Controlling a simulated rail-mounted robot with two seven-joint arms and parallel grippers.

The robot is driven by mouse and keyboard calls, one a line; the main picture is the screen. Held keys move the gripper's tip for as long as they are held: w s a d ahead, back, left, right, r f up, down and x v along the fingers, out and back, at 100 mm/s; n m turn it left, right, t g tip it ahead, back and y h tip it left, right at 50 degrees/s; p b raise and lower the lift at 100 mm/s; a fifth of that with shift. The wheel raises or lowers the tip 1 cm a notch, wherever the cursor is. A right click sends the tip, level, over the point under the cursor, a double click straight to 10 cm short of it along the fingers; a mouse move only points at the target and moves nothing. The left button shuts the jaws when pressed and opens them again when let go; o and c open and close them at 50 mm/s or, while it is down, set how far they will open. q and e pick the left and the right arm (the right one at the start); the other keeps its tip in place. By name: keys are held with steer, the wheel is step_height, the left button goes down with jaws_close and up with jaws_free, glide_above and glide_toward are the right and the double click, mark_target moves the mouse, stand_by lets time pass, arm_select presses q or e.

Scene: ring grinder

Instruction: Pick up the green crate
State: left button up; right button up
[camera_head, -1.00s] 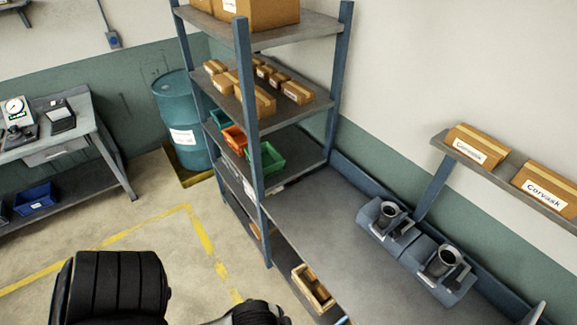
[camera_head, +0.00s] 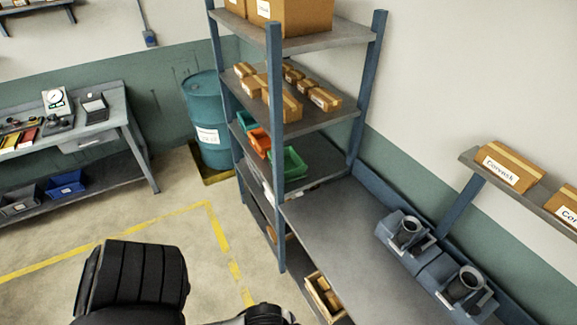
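Dark parts of my own arms show at the bottom edge, well apart from the crate. Neither gripper's fingers are in view.
The blue rack (camera_head: 276,120) has small cartons on the shelf above the crates. A grey workbench (camera_head: 340,235) with two grey machines (camera_head: 408,232) adjoins it at right. A blue drum (camera_head: 207,110) stands behind left. The yellow-marked floor (camera_head: 150,245) in front is open.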

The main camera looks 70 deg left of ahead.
arm_select(q)
steer(key=shift+c, duration=0.2)
steer(key=c, duration=0.7)
